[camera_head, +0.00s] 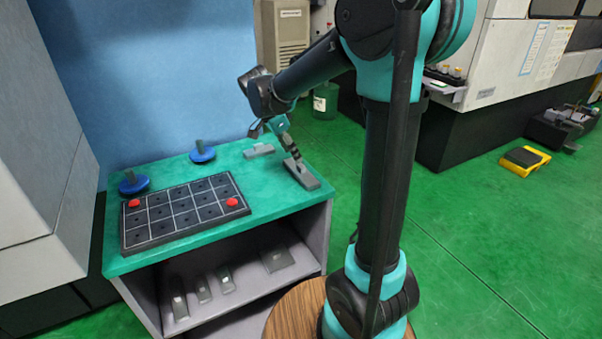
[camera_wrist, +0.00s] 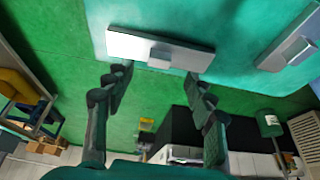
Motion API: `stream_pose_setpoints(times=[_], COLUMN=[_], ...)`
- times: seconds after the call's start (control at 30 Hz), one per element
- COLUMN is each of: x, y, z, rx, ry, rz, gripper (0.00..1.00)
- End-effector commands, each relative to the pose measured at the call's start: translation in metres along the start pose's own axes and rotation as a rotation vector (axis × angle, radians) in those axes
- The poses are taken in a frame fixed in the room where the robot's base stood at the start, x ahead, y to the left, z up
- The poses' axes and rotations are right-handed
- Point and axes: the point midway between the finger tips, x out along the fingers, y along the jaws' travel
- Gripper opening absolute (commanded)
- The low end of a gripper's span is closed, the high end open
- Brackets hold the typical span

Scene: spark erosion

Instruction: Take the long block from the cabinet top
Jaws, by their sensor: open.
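The long grey block (camera_head: 306,179) lies flat on the green cabinet top (camera_head: 190,247) near its right edge, with a raised part at its middle. In the wrist view, the long block (camera_wrist: 190,53) lies across the picture just beyond my fingertips, its raised part facing the gap between them. My gripper (camera_head: 291,160) is over the block, pointing down. In the wrist view, my gripper (camera_wrist: 158,76) has its two fingers spread apart with nothing between them. I cannot tell whether the fingers touch the block.
A second grey block (camera_head: 258,150) lies behind, also seen in the wrist view (camera_wrist: 288,48). A dark gridded tray (camera_head: 165,236) with red pieces and two blue-based posts (camera_head: 202,154) are on the left. A lower shelf (camera_head: 240,298) holds several grey parts.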

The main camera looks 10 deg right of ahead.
Motion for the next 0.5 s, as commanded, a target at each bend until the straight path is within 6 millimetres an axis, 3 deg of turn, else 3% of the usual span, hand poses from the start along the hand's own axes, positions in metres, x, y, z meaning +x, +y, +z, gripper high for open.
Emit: stream_pose_setpoints(times=[0.27, 0.5], x=[0.019, 0.053], y=[-0.001, -0.001], z=[-0.002, -0.007], rx=[0.001, 0.001], ry=[0.000, 0.000], rz=[0.000, -0.001], gripper=[0.55, 0.55])
